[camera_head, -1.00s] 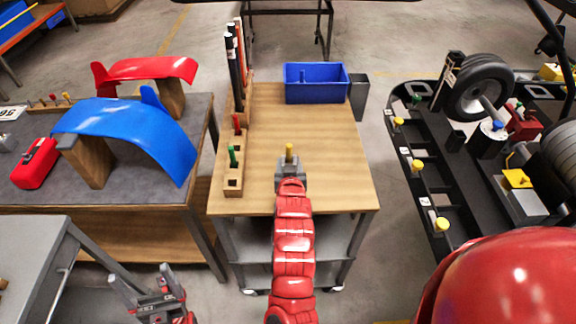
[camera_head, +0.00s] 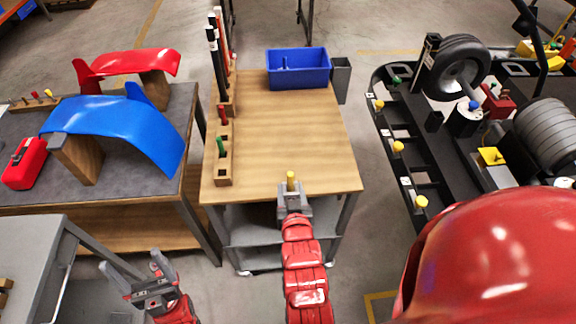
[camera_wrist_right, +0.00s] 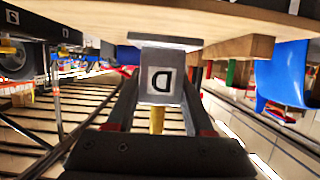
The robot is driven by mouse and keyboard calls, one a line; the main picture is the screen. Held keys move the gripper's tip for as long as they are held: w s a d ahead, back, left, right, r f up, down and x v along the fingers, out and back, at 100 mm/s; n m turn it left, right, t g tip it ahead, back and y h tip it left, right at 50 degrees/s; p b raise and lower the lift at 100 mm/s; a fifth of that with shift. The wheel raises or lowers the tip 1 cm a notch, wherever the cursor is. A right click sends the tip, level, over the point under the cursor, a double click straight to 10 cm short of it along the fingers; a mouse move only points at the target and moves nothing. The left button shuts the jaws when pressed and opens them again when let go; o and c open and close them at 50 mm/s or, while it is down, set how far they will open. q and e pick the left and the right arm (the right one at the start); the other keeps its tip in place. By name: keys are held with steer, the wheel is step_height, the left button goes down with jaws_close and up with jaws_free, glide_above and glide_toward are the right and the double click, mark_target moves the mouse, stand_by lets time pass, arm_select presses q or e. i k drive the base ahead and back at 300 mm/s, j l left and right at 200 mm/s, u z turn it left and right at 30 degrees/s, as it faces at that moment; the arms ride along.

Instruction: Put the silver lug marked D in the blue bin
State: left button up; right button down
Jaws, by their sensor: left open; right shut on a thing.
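The silver lug (camera_wrist_right: 159,82) marked D is a grey block with a dark letter D on a pale label and a yellow stem. My right gripper (camera_head: 293,200) is shut on it; in the head view the yellow stem (camera_head: 291,178) points up at the wooden cart's front edge. The right wrist view appears upside down, with the lug between the fingers. The blue bin (camera_head: 299,83) stands at the far end of the cart top, well beyond the right gripper. My left gripper (camera_head: 142,283) is open and empty at lower left.
A wooden rack (camera_head: 221,165) with several upright tools runs along the cart's left side. The middle of the cart top (camera_head: 290,130) is clear. A grey container (camera_head: 341,80) stands right of the bin. A black kart stand (camera_head: 400,165) is to the right.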

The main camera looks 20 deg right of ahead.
mark_target(311, 82)
steer(key=k+j, duration=0.1)
steer(key=k, duration=0.3)
steer(key=i+l+u, duration=0.25)
steer(key=i+l, duration=0.2)
steer(key=l, duration=0.25)
steer(key=i+l+u, duration=0.15)
steer(key=l, duration=0.25)
steer(key=i+l+u, duration=0.1)
steer(key=l, duration=0.3)
steer(key=i, duration=0.1)
